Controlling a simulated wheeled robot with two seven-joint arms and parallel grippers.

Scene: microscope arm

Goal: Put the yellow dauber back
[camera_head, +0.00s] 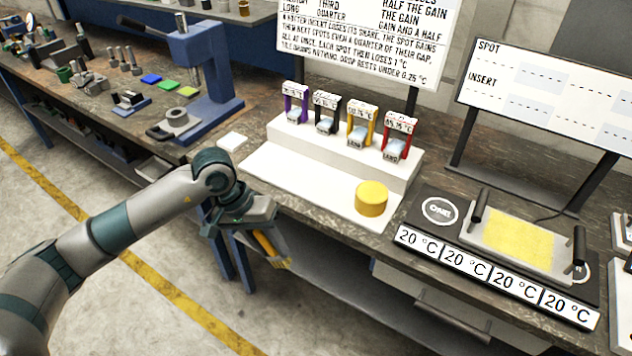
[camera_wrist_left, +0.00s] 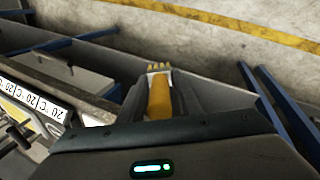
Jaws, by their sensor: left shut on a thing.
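The yellow dauber (camera_head: 266,243) is held in my left gripper (camera_head: 273,250), in front of the bench edge and over the floor side. In the left wrist view the dauber (camera_wrist_left: 158,98) lies lengthwise between the two dark fingers, with a pale, ridged yellow tip at its far end. The gripper is shut on it. A yellow round block (camera_head: 371,199) stands on the low front step of the white stand (camera_head: 300,185); I cannot tell whether its top has a hole. My right gripper is not in view.
Purple, black, yellow and red holders (camera_head: 362,125) with temperature labels line the stand's upper step. A hot plate (camera_head: 438,212) with a yellow pad (camera_head: 520,245) is to the right. A blue press (camera_head: 205,75) stands left. The stand's front step is clear left of the block.

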